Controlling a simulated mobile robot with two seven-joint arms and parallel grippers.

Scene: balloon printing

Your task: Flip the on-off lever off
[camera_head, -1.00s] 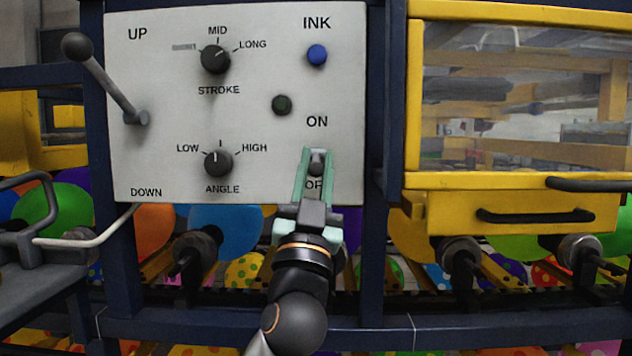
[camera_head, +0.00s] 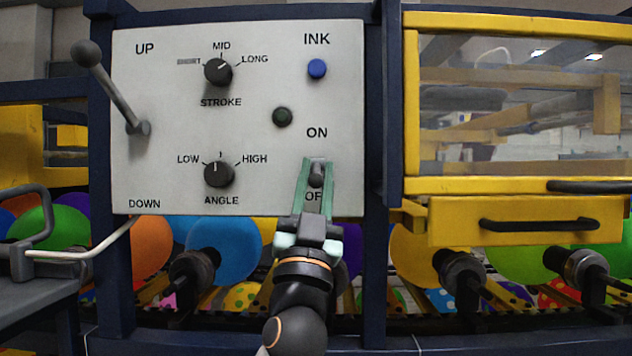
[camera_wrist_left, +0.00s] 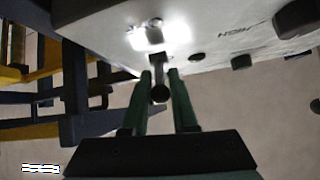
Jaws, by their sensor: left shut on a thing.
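The on-off lever (camera_head: 316,178) is a short dark lever on the white control panel (camera_head: 260,150), between the ON label above and the OFF label below, which is partly hidden. My left gripper (camera_head: 317,168) has its green fingers on either side of the lever, shut on it. In the left wrist view, the lever's round dark knob (camera_wrist_left: 160,93) shows between the two fingertips (camera_wrist_left: 159,74). I cannot tell exactly how far the lever tilts. My right gripper is out of view.
The panel also holds a large UP-DOWN lever (camera_head: 112,88), a stroke knob (camera_head: 218,71), an angle knob (camera_head: 219,174), a blue ink button (camera_head: 317,69) and a dark green button (camera_head: 282,117). A yellow-framed window (camera_head: 515,100) stands at right. Colourful balloons hang below.

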